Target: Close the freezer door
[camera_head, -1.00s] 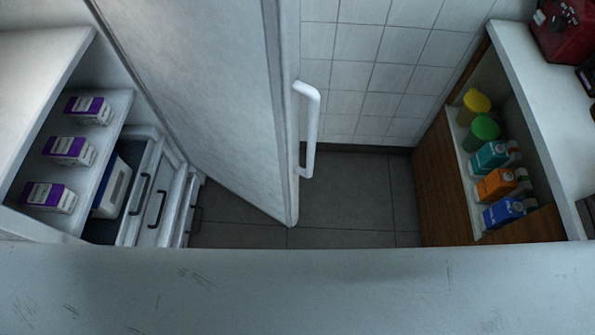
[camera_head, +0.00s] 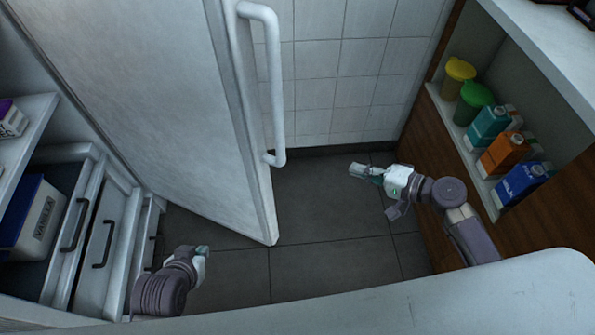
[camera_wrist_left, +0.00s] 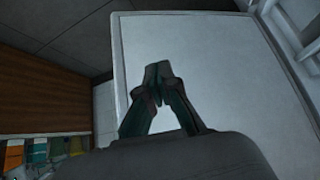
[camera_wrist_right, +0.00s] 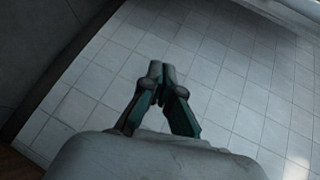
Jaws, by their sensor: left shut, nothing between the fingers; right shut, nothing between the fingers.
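The freezer door (camera_head: 165,100) stands wide open in the head view, a tall white panel with a white bar handle (camera_head: 273,90) on its right edge. The open freezer (camera_head: 100,240) is at the left, with drawers that have dark handles. My left gripper (camera_head: 204,252) is low, in front of the door's inner side, shut and empty. In the left wrist view its fingers (camera_wrist_left: 158,75) point at the white door panel (camera_wrist_left: 220,70). My right gripper (camera_head: 357,170) is shut and empty, to the right of the handle and apart from it. In the right wrist view its fingers (camera_wrist_right: 157,72) face the tiled wall.
A wooden cabinet (camera_head: 425,140) at the right holds yellow and green cups (camera_head: 474,103) and several cartons (camera_head: 503,152). A vanilla tub (camera_head: 38,220) sits in the top freezer drawer. Dark floor (camera_head: 320,220) is clear between door and cabinet.

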